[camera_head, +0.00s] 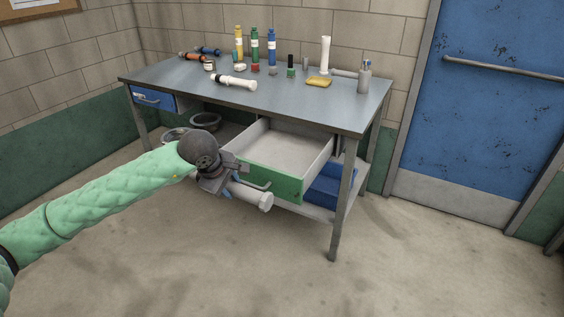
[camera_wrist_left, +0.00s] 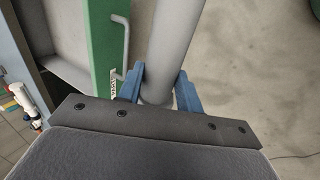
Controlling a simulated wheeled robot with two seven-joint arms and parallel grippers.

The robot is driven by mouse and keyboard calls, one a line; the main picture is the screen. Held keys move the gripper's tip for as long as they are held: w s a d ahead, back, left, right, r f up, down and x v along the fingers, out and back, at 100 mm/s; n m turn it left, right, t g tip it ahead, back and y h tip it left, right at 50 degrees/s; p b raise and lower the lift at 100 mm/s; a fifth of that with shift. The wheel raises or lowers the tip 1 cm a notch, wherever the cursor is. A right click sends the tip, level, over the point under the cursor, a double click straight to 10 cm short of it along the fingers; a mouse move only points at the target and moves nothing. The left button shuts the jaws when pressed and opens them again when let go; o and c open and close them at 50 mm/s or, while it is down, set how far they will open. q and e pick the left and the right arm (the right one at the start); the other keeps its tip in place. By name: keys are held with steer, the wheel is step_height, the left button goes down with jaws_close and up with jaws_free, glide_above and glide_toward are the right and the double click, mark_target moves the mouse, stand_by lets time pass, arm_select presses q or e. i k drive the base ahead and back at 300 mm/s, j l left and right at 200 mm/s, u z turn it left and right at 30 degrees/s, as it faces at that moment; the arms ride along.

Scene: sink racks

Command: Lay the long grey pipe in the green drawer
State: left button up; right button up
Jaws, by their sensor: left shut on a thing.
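The long grey pipe (camera_head: 252,195) is held in my left gripper (camera_head: 226,187), in front of and below the green drawer front. In the left wrist view the pipe (camera_wrist_left: 172,50) runs up and away between the blue fingers of the left gripper (camera_wrist_left: 160,88). The green drawer (camera_head: 270,182) is pulled open under the table; its pale inside looks empty. In the left wrist view the green front (camera_wrist_left: 104,45) with its handle is just left of the pipe. My right gripper is not in view.
The grey table (camera_head: 290,108) carries bottles, a white pipe fitting (camera_head: 234,82) and a yellow sponge (camera_head: 319,81). A blue drawer (camera_head: 153,98) is at its left end. A blue bin (camera_head: 325,188) sits on the lower shelf. The floor in front is clear.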

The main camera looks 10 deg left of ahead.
mark_target(284, 153)
steer(key=i+l, duration=0.25)
steer(key=i, duration=0.2)
steer(key=i+l, duration=0.25)
steer(key=i, duration=0.25)
